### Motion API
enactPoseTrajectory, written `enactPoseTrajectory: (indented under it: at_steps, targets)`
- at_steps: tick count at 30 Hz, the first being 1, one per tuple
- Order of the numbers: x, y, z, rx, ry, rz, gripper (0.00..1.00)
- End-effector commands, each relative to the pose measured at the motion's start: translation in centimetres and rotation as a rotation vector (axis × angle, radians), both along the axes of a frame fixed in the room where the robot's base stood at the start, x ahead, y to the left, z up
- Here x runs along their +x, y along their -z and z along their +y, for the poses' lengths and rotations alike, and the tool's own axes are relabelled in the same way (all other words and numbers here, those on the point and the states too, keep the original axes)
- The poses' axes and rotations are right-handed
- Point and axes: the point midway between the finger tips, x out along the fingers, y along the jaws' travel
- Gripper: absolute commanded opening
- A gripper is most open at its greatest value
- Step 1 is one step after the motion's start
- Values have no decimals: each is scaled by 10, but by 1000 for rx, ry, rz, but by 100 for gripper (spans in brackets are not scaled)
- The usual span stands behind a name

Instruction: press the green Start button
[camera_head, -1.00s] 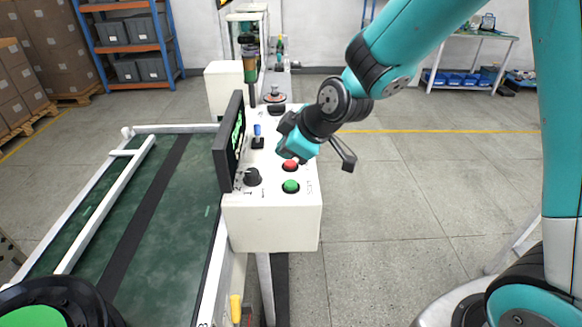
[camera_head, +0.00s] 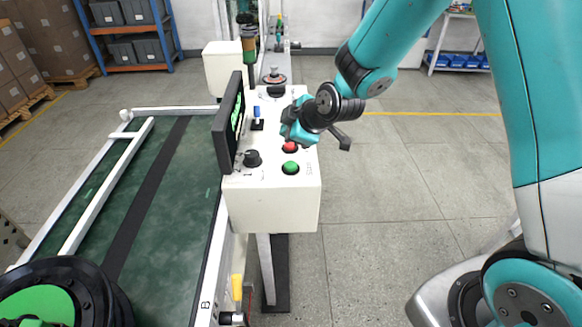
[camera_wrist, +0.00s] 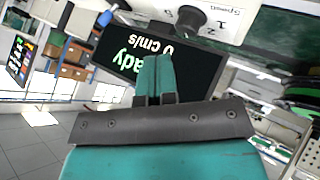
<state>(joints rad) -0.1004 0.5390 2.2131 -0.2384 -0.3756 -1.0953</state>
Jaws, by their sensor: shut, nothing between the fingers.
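The green Start button (camera_head: 290,168) sits on the near right part of the top of a white control box (camera_head: 270,210). A red button (camera_head: 290,147) is just behind it. My gripper (camera_head: 291,131) is over the box's top, behind and above the red button, partly covering that area in the head view. In the wrist view my gripper (camera_wrist: 155,62) shows its two teal fingers pressed together, with nothing between them. The wrist view shows a black knob (camera_wrist: 190,18) and the screen beyond the fingers. The green button does not show in the wrist view.
A black screen (camera_head: 230,122) stands upright along the box's left edge. A green conveyor (camera_head: 165,200) runs at left. The floor at right is open.

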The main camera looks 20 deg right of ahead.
Motion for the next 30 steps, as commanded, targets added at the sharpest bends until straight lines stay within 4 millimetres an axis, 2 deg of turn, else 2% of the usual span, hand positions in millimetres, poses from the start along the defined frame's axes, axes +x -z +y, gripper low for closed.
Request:
enactPoseTrajectory:
  at_steps: [1,6,12,30]
  targets:
    - [0,12,0,0,1,2,0]
    - [0,38,0,0,-1,2,0]
    - [0,61,0,1,0,-1,0]
    - [0,63,0,0,0,0,0]
